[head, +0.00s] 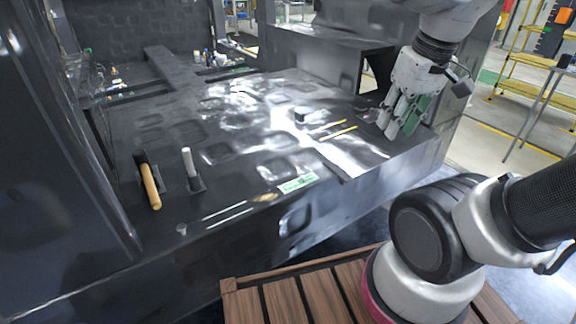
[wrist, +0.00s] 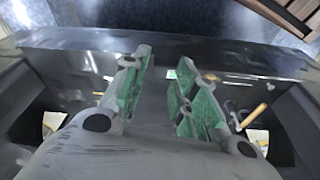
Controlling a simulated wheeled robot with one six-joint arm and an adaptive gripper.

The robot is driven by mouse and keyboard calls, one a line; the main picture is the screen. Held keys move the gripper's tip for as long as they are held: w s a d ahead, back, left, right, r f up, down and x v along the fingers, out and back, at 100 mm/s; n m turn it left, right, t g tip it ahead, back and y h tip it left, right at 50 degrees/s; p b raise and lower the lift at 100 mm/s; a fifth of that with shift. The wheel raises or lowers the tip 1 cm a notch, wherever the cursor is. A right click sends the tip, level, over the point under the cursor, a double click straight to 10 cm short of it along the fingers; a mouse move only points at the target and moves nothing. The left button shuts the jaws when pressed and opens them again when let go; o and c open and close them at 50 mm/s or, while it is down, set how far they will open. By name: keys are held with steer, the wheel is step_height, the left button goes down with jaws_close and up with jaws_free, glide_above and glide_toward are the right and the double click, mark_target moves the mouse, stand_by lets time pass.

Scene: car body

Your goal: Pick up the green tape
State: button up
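A small green and white strip (head: 298,183), which looks like the green tape, lies flat near the front edge of the dark car body panel (head: 235,165) in the head view. My gripper (head: 397,130) is over the right part of the panel, to the right of the strip and well apart from it. The wrist view shows its two fingers with green pads (wrist: 158,92) spread apart, with nothing between them.
A hammer with a yellow handle (head: 150,185) and a white-handled tool (head: 190,168) lie on the left. Two yellow sticks (head: 338,132) and a small dark block (head: 301,116) lie mid-panel. A dark upright wall (head: 60,150) bounds the left side.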

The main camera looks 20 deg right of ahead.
steer(key=w+a+f+n+g, duration=0.1)
steer(key=w+a+f+g, duration=0.1)
steer(key=w+a+f, duration=0.4)
steer(key=w+a+f+n+g, duration=0.2)
steer(key=w+a+f, duration=0.35)
steer(key=f, duration=0.35)
steer(key=t, duration=0.1)
glide_toward(303, 180)
steer(key=shift+w+a+f, duration=0.1)
steer(key=shift+f, duration=0.15)
step_height(303, 180, down, 7)
steer(key=shift+r, duration=0.15)
steer(key=shift+f, duration=0.4)
steer(key=shift+c, duration=0.2)
jaws_close()
